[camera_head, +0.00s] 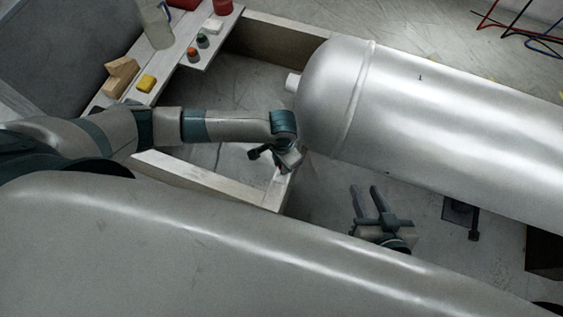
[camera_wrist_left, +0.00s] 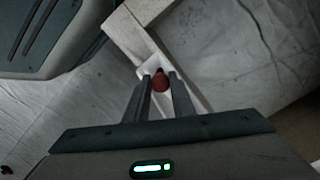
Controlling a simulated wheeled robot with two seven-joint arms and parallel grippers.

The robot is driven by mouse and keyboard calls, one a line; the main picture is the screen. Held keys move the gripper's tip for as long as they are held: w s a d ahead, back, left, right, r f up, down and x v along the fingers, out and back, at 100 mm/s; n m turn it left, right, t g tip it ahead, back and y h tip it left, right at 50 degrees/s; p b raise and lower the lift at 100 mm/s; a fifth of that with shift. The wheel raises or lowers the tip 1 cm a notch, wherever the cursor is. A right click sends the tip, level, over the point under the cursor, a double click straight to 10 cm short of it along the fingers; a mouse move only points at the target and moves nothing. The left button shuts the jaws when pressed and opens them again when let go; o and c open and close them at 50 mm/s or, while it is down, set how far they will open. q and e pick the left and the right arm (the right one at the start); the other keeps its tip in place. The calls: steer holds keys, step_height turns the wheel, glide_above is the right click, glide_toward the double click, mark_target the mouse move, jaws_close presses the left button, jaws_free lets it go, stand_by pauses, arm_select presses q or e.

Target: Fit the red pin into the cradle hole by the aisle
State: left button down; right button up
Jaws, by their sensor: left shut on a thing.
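My left gripper (camera_head: 272,160) is over the near corner of the pale wooden frame (camera_head: 205,180), which looks like the cradle, close to the rounded end of a big silver tank (camera_head: 430,110). A light frame corner (camera_wrist_left: 133,38) lies just beyond the pin. I cannot make out the hole or tell whether the pin touches the frame. My right gripper (camera_head: 368,200) is open and empty, below the tank.
A shelf (camera_head: 170,70) at upper left holds a yellow block (camera_head: 147,83), wooden blocks (camera_head: 121,75), small knobs (camera_head: 193,54), a clear bottle (camera_head: 156,26) and a red can (camera_head: 223,7). A large silver curved surface (camera_head: 180,250) fills the front. Cables (camera_head: 510,30) lie at upper right.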

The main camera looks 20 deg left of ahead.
steer(key=shift+r+p, duration=0.7)
steer(key=shift+r, duration=0.05)
stand_by(1.6)
steer(key=shift+r+p, duration=0.35)
steer(key=shift+p, duration=0.05)
steer(key=shift+r+p, duration=2.25)
stand_by(3.0)
